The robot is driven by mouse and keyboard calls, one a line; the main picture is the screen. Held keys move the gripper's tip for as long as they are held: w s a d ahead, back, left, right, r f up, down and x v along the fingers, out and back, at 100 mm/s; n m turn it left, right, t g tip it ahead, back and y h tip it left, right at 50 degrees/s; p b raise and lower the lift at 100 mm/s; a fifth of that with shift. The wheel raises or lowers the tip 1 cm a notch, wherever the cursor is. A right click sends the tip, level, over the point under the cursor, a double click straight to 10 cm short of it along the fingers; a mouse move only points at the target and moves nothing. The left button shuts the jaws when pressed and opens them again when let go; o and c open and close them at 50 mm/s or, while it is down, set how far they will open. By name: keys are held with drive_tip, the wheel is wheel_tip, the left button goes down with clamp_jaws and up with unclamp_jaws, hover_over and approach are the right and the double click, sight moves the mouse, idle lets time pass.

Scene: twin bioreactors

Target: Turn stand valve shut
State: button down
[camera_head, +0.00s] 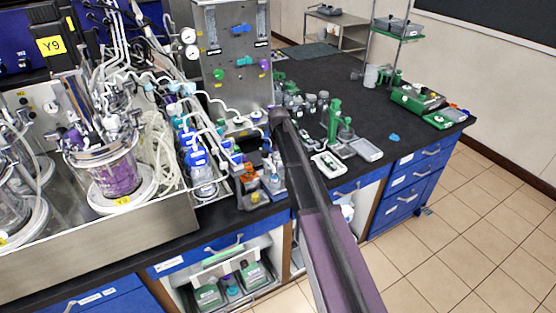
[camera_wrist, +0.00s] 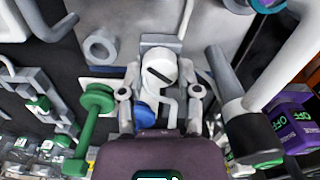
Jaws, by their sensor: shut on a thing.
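In the wrist view my gripper (camera_wrist: 161,88) has a finger on each side of a white rounded piece (camera_wrist: 162,64) with a dark slot, which looks like the stand valve. The fingers are closed on it. A small blue part (camera_wrist: 146,114) shows between the fingers, partly hidden by my purple gripper housing. In the head view my dark arm reaches up from the bottom to the bench beside the reactor stand. There my gripper and the valve are hidden or too small to make out.
In the wrist view a green knobbed part (camera_wrist: 96,101) is at left, a grey-and-black cylinder (camera_wrist: 247,132) at right, and purple parts marked OFF (camera_wrist: 291,128) beyond. In the head view, glass vessels and tubing (camera_head: 108,172) crowd the left. The dark bench (camera_head: 322,75) has clear room behind.

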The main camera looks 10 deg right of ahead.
drive_tip(key=m, duration=0.5)
drive_tip(key=shift+m, duration=0.3)
drive_tip(key=m, duration=0.4)
drive_tip(key=shift+s+d+m, duration=0.1)
drive_tip(key=shift+m, duration=0.3)
drive_tip(key=shift+c, duration=1.5)
unclamp_jaws()
